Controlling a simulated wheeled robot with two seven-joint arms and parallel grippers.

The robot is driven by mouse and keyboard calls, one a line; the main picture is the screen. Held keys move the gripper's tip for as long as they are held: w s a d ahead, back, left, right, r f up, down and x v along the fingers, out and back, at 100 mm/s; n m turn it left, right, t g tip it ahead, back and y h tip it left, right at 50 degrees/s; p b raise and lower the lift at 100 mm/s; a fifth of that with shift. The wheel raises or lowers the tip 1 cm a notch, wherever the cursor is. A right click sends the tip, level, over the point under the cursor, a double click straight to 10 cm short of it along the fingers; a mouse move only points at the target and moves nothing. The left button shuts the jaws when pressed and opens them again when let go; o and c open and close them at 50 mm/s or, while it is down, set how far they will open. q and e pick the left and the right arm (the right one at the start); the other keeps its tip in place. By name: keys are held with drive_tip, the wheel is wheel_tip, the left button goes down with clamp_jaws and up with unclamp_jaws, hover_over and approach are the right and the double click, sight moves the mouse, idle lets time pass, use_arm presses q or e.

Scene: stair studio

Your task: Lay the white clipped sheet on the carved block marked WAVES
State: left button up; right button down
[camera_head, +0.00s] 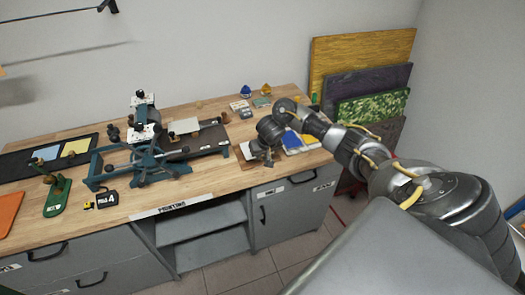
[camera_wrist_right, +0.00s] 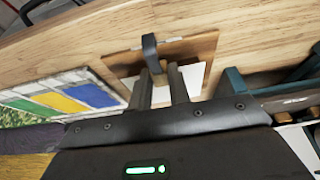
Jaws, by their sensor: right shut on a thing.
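My right gripper (camera_head: 262,154) is over the right part of the workbench. In the right wrist view its two fingers (camera_wrist_right: 161,80) are shut on a dark upright clip (camera_wrist_right: 150,50). A white sheet (camera_wrist_right: 194,78) shows at the fingers, partly hidden by them and by the gripper body. A flat brown block (camera_wrist_right: 197,48) lies beyond and under the sheet. I cannot read a WAVES marking on it, and cannot tell whether the sheet touches it. In the head view the gripper covers most of this spot. My left gripper is not in view.
A blue-framed press (camera_head: 150,150) stands left of the gripper. A panel with coloured patches (camera_head: 292,141) lies close to its right. Small pots and boxes (camera_head: 241,108) stand behind. Coloured boards (camera_head: 365,65) lean at the bench's right end. Bare wood shows along the front edge.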

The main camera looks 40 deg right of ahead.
drive_tip(key=shift+p, duration=0.4)
drive_tip(key=shift+f, duration=0.1)
drive_tip(key=c, duration=1.2)
unclamp_jaws()
drive_tip(key=shift+c, duration=0.2)
wheel_tip(320, 180, up, 6)
drive_tip(key=p, duration=0.7)
drive_tip(key=shift+f, duration=0.2)
drive_tip(key=shift+r, duration=1.25)
